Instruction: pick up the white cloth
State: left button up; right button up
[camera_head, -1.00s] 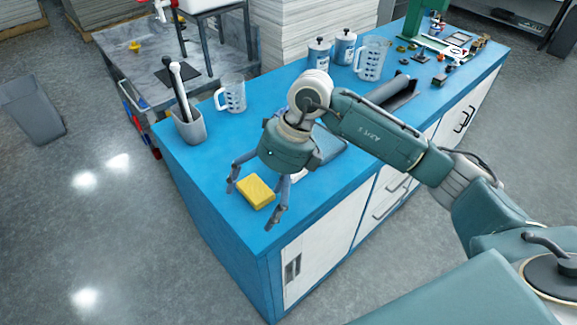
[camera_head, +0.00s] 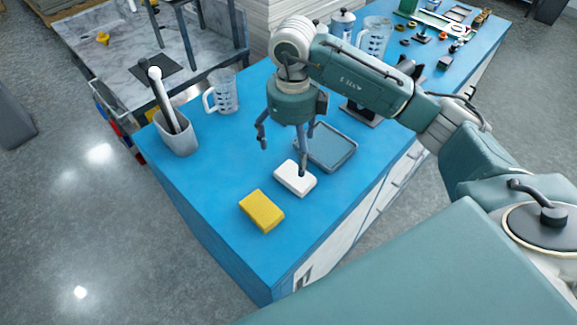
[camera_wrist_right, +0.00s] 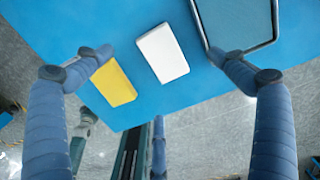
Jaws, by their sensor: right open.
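The white cloth (camera_head: 295,178) is a small folded block lying flat on the blue counter, between a yellow block and a grey tray. It also shows in the right wrist view (camera_wrist_right: 162,53), ahead of and between the two fingers. My right gripper (camera_head: 283,160) is open and empty above the counter, over the far side of the cloth. One finger overlaps the cloth in the head view; I cannot tell whether it touches. My left gripper does not show.
The yellow block (camera_head: 261,211) lies close to the cloth, nearer the counter's front corner. The grey tray (camera_head: 331,146) lies on the other side. A holder (camera_head: 178,137) with a white-topped tool and a measuring jug (camera_head: 223,92) stand behind. The counter's (camera_head: 215,185) left part is free.

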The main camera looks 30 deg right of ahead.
aim_at(292, 178)
jog(key=f, duration=0.2)
jog(key=s+f+p, duration=0.1)
jog(key=f, duration=0.1)
jog(key=shift+s, duration=0.1)
jog(key=shift+f, duration=0.3)
jog(key=f, duration=0.1)
jog(key=f+p, duration=0.1)
jog(key=f, duration=0.1)
jog(key=f+p, duration=0.1)
jog(key=shift+a+f, duration=0.25)
jog(key=shift+f, duration=0.15)
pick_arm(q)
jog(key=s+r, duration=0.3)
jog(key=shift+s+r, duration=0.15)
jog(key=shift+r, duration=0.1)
pick_arm(e)
jog(key=c, duration=1.2)
